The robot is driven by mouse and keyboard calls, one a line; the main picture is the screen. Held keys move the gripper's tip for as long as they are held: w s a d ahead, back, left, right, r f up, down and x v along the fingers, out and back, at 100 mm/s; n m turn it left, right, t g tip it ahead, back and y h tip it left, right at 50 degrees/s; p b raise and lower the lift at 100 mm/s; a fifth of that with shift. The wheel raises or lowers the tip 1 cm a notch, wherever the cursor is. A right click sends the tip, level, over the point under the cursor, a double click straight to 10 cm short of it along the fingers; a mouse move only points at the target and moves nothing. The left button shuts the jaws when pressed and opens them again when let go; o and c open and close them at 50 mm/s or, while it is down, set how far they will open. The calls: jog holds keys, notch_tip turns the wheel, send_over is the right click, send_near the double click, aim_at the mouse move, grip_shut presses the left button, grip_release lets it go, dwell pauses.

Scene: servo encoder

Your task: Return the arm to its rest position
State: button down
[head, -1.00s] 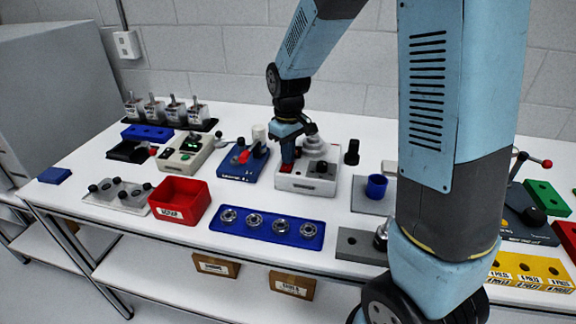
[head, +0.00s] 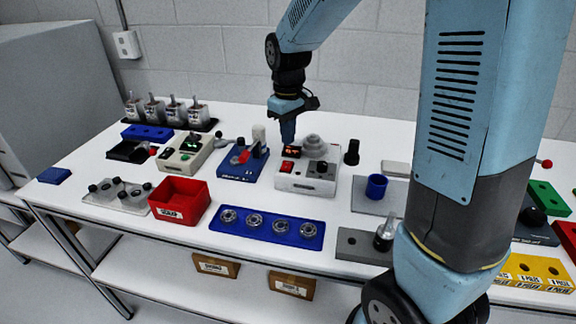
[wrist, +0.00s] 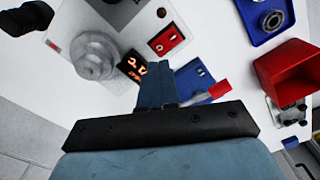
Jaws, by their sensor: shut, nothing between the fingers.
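My gripper (head: 288,138) is shut and empty. It hangs pointing down above the bench, over the gap between the grey-white device (head: 308,178) and the blue device (head: 243,163). In the wrist view my gripper (wrist: 163,75) points toward the grey-white device's lit orange display (wrist: 133,66) and red switch (wrist: 166,39). The fingertips look apart from both devices. The stepped grey dome (wrist: 95,56) on the grey-white device is also clear of the fingers.
A red bin (head: 179,202) and a blue bearing tray (head: 267,229) stand in front. A black knob post (head: 352,152) and a blue cup (head: 376,187) are to the right. Several motors (head: 172,112) stand at the back left. My upper arm covers part of the right side.

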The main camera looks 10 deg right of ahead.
jog(key=shift+r, duration=0.4)
jog(key=s+d+r+m+t, duration=0.2)
jog(key=s+d+r, duration=0.2)
jog(key=s, duration=0.3)
jog(key=s+d+r+m+t, duration=0.1)
jog(key=s+d+r+m, duration=0.2)
jog(key=s, duration=0.4)
jog(key=s+d+r+m+t, duration=0.2)
jog(key=s+d+r, duration=0.3)
jog(key=s, duration=0.2)
jog(key=shift+s+d+r+m+t, duration=0.25)
jog(key=shift+s+m+t, duration=0.05)
jog(key=shift+s, duration=0.05)
